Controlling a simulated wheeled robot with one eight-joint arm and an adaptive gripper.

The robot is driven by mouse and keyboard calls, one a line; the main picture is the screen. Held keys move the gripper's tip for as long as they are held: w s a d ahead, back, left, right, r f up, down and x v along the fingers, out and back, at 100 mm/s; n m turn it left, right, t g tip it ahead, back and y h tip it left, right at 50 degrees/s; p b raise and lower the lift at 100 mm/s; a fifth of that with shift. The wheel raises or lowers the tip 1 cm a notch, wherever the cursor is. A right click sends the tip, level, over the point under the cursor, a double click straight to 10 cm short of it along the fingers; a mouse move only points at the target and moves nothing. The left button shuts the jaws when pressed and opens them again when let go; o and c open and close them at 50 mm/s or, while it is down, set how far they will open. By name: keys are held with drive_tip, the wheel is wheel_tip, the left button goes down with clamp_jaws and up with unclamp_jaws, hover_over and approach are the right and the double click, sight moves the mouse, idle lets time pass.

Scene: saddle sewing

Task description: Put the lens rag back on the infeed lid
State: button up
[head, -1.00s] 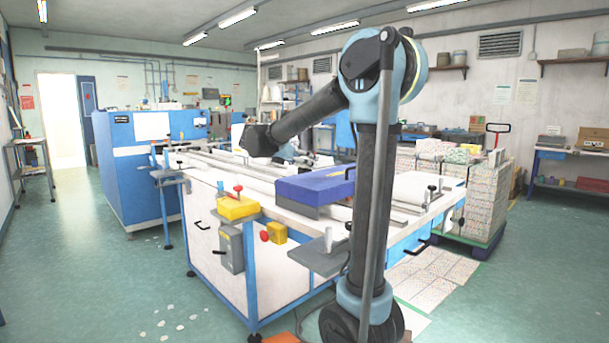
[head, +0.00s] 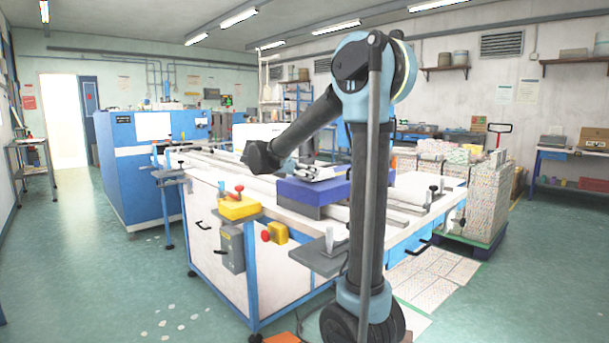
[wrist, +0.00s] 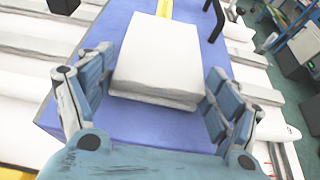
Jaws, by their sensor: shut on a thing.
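The lens rag (wrist: 158,55) is a white folded pad between the fingers of my gripper (wrist: 158,78) in the wrist view. The gripper is shut on it, one finger at each side. Below it is the blue-violet infeed lid (wrist: 150,124), which also shows on the machine in the head view (head: 312,194). The rag is over the lid's top; I cannot tell whether it touches the lid. In the head view my gripper (head: 318,173) is low above the lid, and the rag is too small to make out clearly.
A black handle (wrist: 216,20) and a yellow strip (wrist: 164,8) are on the lid beyond the rag. Pale rails (head: 372,208) run beside the lid. A yellow box with a red knob (head: 238,207) stands at the machine's near corner.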

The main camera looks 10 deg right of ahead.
drive_tip(key=shift+f, duration=0.25)
drive_tip(key=o, duration=1.1)
drive_tip(key=shift+c, duration=0.2)
drive_tip(key=shift+r, duration=0.25)
drive_tip(key=v, duration=1.2)
drive_tip(key=shift+r, duration=0.3)
